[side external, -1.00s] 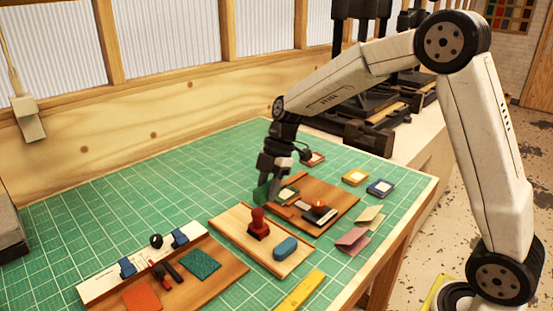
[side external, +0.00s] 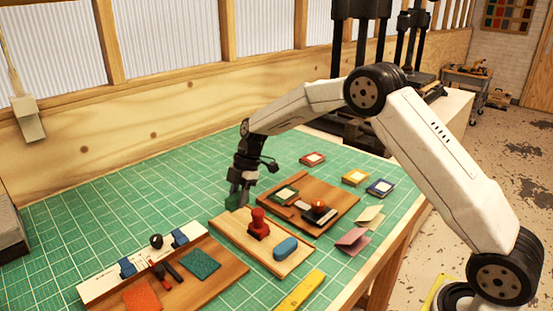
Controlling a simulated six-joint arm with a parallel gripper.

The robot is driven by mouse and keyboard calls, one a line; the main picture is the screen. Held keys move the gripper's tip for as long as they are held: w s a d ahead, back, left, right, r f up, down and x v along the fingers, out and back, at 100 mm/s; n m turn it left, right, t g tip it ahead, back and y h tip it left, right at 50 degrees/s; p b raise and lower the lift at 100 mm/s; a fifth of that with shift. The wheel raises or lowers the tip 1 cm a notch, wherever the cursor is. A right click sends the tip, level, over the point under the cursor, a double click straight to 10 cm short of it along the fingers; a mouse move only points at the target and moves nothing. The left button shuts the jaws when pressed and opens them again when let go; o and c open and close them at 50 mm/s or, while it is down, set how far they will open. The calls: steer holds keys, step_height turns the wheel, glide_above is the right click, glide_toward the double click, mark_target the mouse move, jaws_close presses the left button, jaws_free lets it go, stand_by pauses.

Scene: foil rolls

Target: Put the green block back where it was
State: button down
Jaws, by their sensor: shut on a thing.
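The green block (side external: 232,203) is dark green and small, and it sits between the fingers of my gripper (side external: 238,195). My gripper is shut on it, pointing down, and partly covers it. The block is near the back left corner of the light wooden board (side external: 224,220). I cannot tell whether it touches the mat or board, or hangs just above.
The light board carries a red stamp (side external: 258,224) and a blue oval piece (side external: 286,248). To the right, a brown board (side external: 340,184) holds a green-rimmed pad (side external: 285,194) and an orange-topped item (side external: 318,207). The green mat (side external: 150,200) is clear at back left.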

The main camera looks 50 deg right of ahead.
mark_target(233, 220)
steer(key=shift+w+f, duration=0.4)
steer(key=shift+w+f, duration=0.3)
steer(key=shift+f, duration=1.55)
steer(key=shift+f, duration=0.1)
steer(key=shift+c, duration=2)
jaws_free()
steer(key=v, duration=1.2)
